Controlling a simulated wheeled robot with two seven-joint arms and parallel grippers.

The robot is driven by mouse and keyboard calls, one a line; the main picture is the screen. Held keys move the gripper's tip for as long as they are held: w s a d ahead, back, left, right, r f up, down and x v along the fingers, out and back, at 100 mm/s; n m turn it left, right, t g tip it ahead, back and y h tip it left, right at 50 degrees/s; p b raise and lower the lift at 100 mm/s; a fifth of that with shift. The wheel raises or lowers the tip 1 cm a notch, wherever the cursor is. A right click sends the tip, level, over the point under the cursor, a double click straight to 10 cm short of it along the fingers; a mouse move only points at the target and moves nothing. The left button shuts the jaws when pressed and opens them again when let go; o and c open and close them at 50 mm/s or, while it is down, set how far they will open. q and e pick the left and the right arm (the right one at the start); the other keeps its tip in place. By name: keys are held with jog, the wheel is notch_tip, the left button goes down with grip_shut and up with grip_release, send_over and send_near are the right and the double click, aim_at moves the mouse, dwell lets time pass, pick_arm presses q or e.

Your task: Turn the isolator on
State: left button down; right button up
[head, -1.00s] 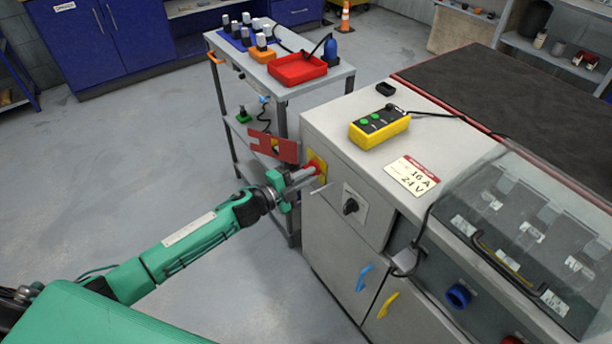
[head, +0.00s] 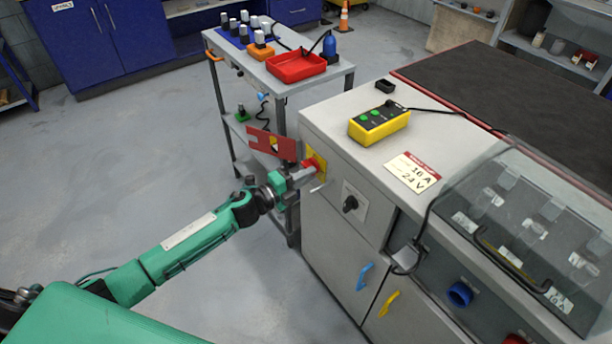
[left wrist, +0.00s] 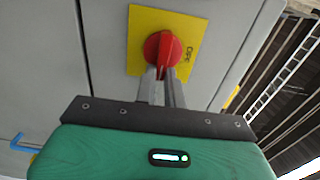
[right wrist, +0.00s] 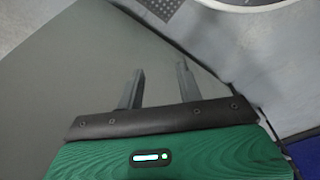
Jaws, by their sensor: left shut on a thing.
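The isolator is a red rotary handle (left wrist: 162,50) on a yellow plate (left wrist: 190,25) on the cabinet's grey side, with the letters OFF partly visible on the plate. In the left wrist view the handle's grip points down toward the fingers. My left gripper (left wrist: 163,78) is shut on the handle's grip. In the head view the left gripper (head: 302,175) reaches the cabinet's left face, and the red handle (head: 311,166) shows at its fingertips. My right gripper (right wrist: 160,85) shows only in the right wrist view. Its fingers are apart with nothing between them.
A red plate with a cutout (head: 272,144) is beside the isolator. A black knob (head: 350,203) is on the cabinet front to the right. A trolley (head: 285,85) stands behind. A yellow button box (head: 380,126) sits on the cabinet top. Floor at left is clear.

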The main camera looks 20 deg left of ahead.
pick_arm(q)
jog(key=shift+f, duration=0.1)
jog(key=c, duration=1.5)
grip_release()
